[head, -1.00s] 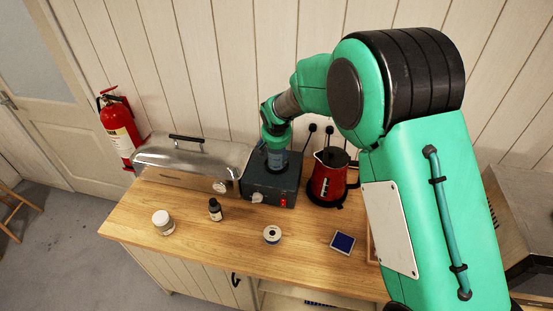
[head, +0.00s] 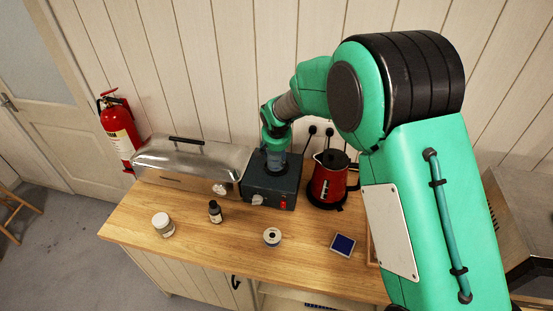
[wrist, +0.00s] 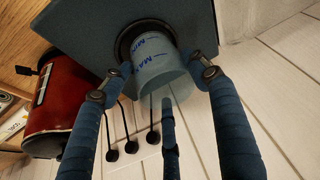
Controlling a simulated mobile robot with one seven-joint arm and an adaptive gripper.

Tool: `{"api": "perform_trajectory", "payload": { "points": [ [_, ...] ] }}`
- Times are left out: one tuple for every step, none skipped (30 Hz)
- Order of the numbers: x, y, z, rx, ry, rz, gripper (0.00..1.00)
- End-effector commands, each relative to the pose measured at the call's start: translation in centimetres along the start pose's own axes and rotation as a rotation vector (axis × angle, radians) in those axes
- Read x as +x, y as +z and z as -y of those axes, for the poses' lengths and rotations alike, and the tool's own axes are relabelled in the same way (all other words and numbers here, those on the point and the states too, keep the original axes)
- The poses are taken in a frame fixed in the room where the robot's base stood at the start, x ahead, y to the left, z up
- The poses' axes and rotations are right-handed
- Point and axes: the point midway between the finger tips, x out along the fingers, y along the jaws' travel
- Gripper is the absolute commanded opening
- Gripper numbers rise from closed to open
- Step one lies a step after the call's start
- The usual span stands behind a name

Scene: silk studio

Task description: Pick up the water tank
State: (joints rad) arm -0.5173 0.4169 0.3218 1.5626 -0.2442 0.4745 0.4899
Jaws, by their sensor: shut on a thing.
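The water tank (wrist: 152,66) is a translucent pale blue cylinder with dark blue MAX lettering. In the wrist view it stands at a black ring on the dark grey steamer box. Whether its base is still in the ring or slightly lifted, I cannot tell. My gripper (wrist: 162,70) has blue fingers on both sides of the tank and a third finger below it in the picture; it is shut on the tank. In the head view my gripper (head: 276,157) is above the steamer box (head: 271,186), and the tank is mostly hidden.
A red kettle (head: 328,180) stands close to the right of the box. A long metal lidded case (head: 190,163) stands close to its left. A jar (head: 163,226), a dark bottle (head: 215,211), a small round tin (head: 272,237) and a blue pad (head: 342,244) are in front.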

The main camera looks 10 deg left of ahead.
Motion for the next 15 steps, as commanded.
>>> {"api": "perform_trajectory", "payload": {
  "points": [
    [0.0,0.0,0.0,0.000,0.000,0.000,0.32],
    [0.0,0.0,0.0,0.000,0.000,0.000,0.32],
    [-0.1,0.0,0.0,0.000,0.000,0.000,0.32],
    [-0.1,0.0,0.0,0.000,0.000,0.000,0.32],
    [-0.2,-0.1,0.0,0.000,0.000,0.000,0.32],
    [-0.3,-0.1,0.0,0.000,0.000,0.000,0.32],
    [-0.5,-0.2,0.0,0.001,0.000,0.000,0.32],
    [-0.6,-0.3,0.0,0.001,0.000,0.000,0.32],
    [-0.9,-0.4,0.0,0.001,0.000,-0.001,0.32],
    [-1.1,-0.5,0.0,0.001,0.000,-0.001,0.32],
    [-1.4,-0.6,0.0,0.001,-0.001,-0.002,0.32],
    [-1.8,-0.8,0.0,0.001,-0.001,-0.002,0.32],
    [-2.1,-1.0,0.0,0.001,-0.001,-0.003,0.32],
    [-2.5,-1.1,0.0,0.001,0.000,-0.003,0.32],
    [-3.0,-1.4,0.0,0.000,-0.001,-0.003,0.32]
  ]
}}
